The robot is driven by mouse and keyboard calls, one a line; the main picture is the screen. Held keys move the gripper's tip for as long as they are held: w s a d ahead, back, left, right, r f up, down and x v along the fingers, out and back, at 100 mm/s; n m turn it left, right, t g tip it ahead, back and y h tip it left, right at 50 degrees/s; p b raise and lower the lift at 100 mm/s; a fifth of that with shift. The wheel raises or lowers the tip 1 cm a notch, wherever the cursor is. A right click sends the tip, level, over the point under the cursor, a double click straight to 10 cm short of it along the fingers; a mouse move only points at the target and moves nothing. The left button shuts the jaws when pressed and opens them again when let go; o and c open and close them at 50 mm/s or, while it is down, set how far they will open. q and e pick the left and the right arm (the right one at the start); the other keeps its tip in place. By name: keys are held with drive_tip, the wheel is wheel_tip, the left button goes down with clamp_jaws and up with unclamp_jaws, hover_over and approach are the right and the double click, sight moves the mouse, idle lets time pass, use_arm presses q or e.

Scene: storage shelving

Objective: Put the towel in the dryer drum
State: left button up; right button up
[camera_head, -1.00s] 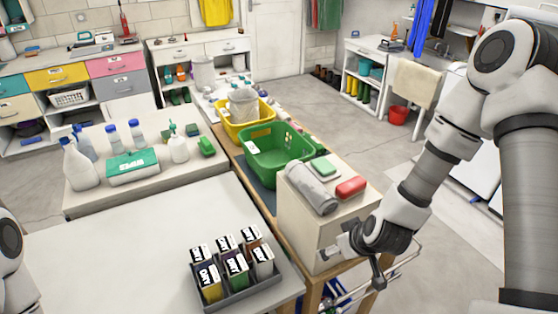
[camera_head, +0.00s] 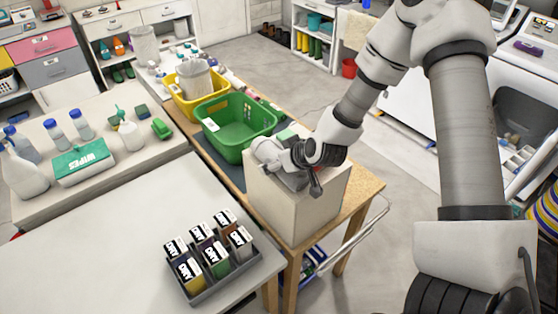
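A rolled grey towel (camera_head: 266,150) lies on top of the white cabinet (camera_head: 287,212) in the middle of the head view. My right gripper (camera_head: 288,170) is over the cabinet top at the towel and hides part of it. Its fingertips are hard to make out, so I cannot tell whether it grips the towel. A white machine with an open front (camera_head: 460,100) stands at the right, partly behind my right arm. A dark, round opening (camera_head: 522,124) shows in it, which looks like the drum. My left gripper is out of view.
A green basket (camera_head: 236,130) and a yellow basket (camera_head: 186,98) stand behind the cabinet. A wooden table (camera_head: 362,190) with a metal rail is under it. A tray of small boxes (camera_head: 212,290) is on the white table in front. Open floor lies between table and machine.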

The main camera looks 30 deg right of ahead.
drive_tip(key=shift+s+r, duration=0.2)
drive_tip(key=shift+s, duration=0.15)
drive_tip(key=c, duration=1.4)
drive_tip(key=shift+w, duration=0.15)
drive_tip(key=shift+c, duration=0.8)
